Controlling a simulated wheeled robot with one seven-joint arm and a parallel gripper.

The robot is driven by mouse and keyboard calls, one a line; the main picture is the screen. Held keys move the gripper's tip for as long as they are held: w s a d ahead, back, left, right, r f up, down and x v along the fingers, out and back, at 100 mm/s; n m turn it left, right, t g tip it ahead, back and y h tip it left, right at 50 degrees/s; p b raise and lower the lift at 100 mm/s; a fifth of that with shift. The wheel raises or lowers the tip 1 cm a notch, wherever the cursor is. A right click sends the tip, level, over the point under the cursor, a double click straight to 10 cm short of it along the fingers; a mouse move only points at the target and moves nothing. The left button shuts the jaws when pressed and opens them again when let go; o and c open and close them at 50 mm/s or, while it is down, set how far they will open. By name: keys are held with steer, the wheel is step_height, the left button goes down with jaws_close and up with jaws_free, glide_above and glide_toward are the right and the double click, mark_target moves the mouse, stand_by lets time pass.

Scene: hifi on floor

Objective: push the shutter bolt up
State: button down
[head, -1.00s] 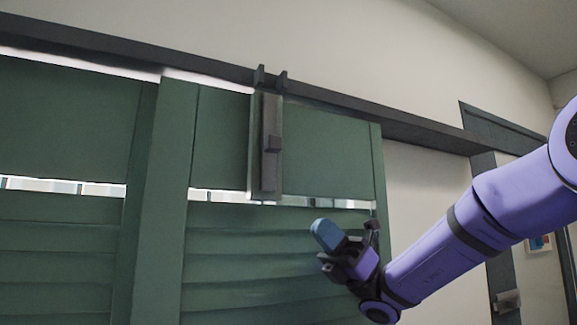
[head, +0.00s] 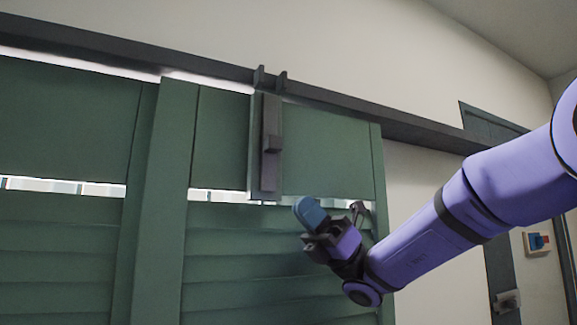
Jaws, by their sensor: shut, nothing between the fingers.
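The shutter bolt (head: 270,170) is a dark grey upright bar on a plate near the top of the green shutter (head: 225,140). A small block-like knob (head: 272,144) sticks out from its middle. Two dark prongs (head: 270,77) stand on the rail right above the bolt, with the bolt's top just below them. My gripper (head: 309,213) is shut and empty, with a blue tip. In the picture it sits below and to the right of the bolt, apart from it. Its exact distance from the shutter is hard to tell.
A dark rail (head: 400,125) runs along the top of the shutters. Louvred slats (head: 235,260) fill the lower shutter. My purple arm comes in from the right.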

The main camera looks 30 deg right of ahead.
mark_target(275, 150)
steer(key=a+r, duration=0.1)
steer(key=r, duration=0.1)
steer(key=a+r, duration=0.1)
steer(key=r, duration=0.1)
steer(key=a+r, duration=0.1)
steer(key=r, duration=0.1)
steer(key=shift+w+a+r, duration=0.1)
steer(key=shift+a+r, duration=0.15)
steer(key=shift+r, duration=0.5)
step_height(275, 150, up, 4)
steer(key=shift+r, duration=0.1)
